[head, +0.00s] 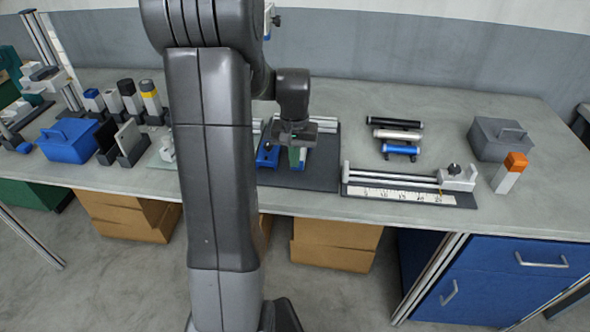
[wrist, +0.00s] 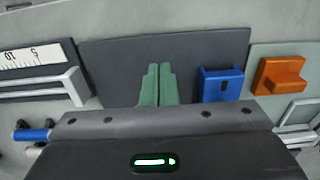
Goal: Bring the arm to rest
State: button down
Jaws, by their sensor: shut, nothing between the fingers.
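My gripper (wrist: 157,88) shows in the wrist view with its two green fingers side by side, shut and empty. It points at a dark mat (wrist: 110,55) and stands left of a blue bracket (wrist: 221,85), apart from it in the picture. In the head view my gripper (head: 297,158) hangs over the dark mat (head: 310,179) at the middle of the bench, beside the blue bracket (head: 267,157). My own arm hides part of the bench left of the mat.
Right of the mat are a ruler fixture (head: 400,194), several rollers (head: 396,135), a grey box (head: 499,139) and an orange-topped white block (head: 510,172). At left are a blue box (head: 68,141) and several capped cylinders (head: 130,97). The bench (head: 450,100) is clear at the back right.

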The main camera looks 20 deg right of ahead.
jog(key=shift+s+r, duration=0.15)
jog(key=shift+r, duration=2.1)
jog(key=shift+f, duration=0.15)
